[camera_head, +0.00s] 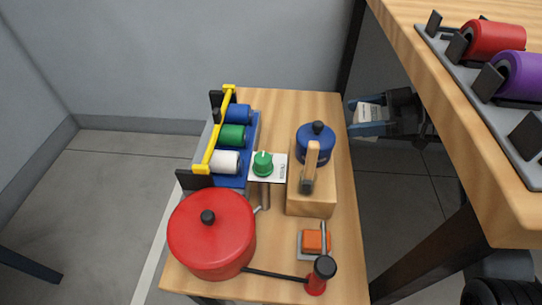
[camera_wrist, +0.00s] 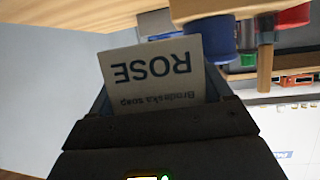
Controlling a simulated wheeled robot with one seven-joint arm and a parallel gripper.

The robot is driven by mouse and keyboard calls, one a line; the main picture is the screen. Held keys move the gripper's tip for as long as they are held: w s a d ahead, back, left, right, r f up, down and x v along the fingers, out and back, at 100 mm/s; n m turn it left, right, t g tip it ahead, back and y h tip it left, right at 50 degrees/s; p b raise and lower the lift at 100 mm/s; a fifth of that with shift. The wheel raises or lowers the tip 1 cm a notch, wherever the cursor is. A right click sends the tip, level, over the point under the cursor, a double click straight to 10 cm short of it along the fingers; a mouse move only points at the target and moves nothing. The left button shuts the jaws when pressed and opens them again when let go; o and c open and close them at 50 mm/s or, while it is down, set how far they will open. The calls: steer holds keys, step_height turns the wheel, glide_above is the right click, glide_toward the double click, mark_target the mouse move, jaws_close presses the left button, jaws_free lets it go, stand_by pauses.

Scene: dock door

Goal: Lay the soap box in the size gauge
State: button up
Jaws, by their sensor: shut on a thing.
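The soap box (camera_wrist: 155,75) is a pale box with "ROSE" and smaller soap lettering, upside down in the wrist view. My gripper (camera_head: 370,122) is shut on it, with blue fingers at its sides. In the head view the box (camera_head: 368,111) shows as a small pale patch, partly hidden by the fingers. The gripper is in the gap between the two wooden tables, beside the middle table's right edge. I cannot pick out the size gauge for sure in either view.
The middle table (camera_head: 345,235) holds a red pot (camera_head: 212,240), a blue pot (camera_head: 315,147) on a wooden block (camera_head: 310,203), a blue rack with a yellow bar (camera_head: 220,130) and an orange block (camera_head: 314,241). The right table (camera_head: 405,35) carries a grey rack (camera_head: 478,95) close to my arm.

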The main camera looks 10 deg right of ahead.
steer(key=shift+s+a+r+n+g+y, duration=0.1)
steer(key=shift+a+r+n+g+y, duration=0.15)
steer(key=shift+r+n+g, duration=0.3)
steer(key=shift+a+r, duration=0.15)
steer(key=shift+g, duration=0.25)
steer(key=w+a+f+b, duration=0.1)
steer(key=w+a+f, duration=0.1)
steer(key=w, duration=0.1)
steer(key=w+a+f+b, duration=0.1)
steer(key=w+a+f, duration=0.1)
steer(key=a, duration=0.1)
steer(key=w+a+f+b, duration=0.2)
steer(key=w, duration=0.1)
steer(key=shift+w+a+f, duration=0.25)
steer(key=shift+w+f, duration=0.1)
steer(key=shift+f+b, duration=0.85)
steer(key=shift+f, duration=1.1)
steer(key=shift+f, duration=0.1)
steer(key=shift+f, duration=0.1)
steer(key=o, duration=1.1)
